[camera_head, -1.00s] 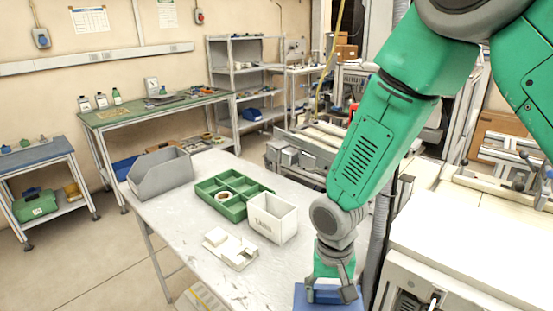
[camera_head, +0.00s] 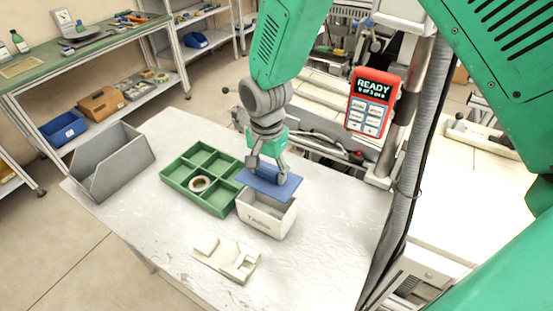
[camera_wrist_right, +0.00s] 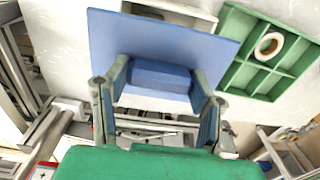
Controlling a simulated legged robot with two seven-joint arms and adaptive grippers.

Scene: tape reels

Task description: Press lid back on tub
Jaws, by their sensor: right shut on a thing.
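My right gripper (camera_head: 267,173) is shut on the raised block handle of the flat blue lid (camera_head: 286,187). It holds the lid roughly level, just above and toward the back of the white tub (camera_head: 262,219). Part of the tub's open top shows in front of the lid. The tub stands upright on the table, with dark lettering on its front. In the right wrist view the lid (camera_wrist_right: 160,38) spreads out beyond the fingers, which sit either side of its handle; part of the tub (camera_wrist_right: 172,8) shows behind it. My left gripper is not in view.
A green divided tray (camera_head: 172,178) with a tape reel (camera_head: 199,184) stands close left of the tub. A white fixture (camera_head: 225,260) lies in front, and a grey bin (camera_head: 115,165) at the table's left. A red handheld panel (camera_head: 373,101) is at the back right. The front-right tabletop is clear.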

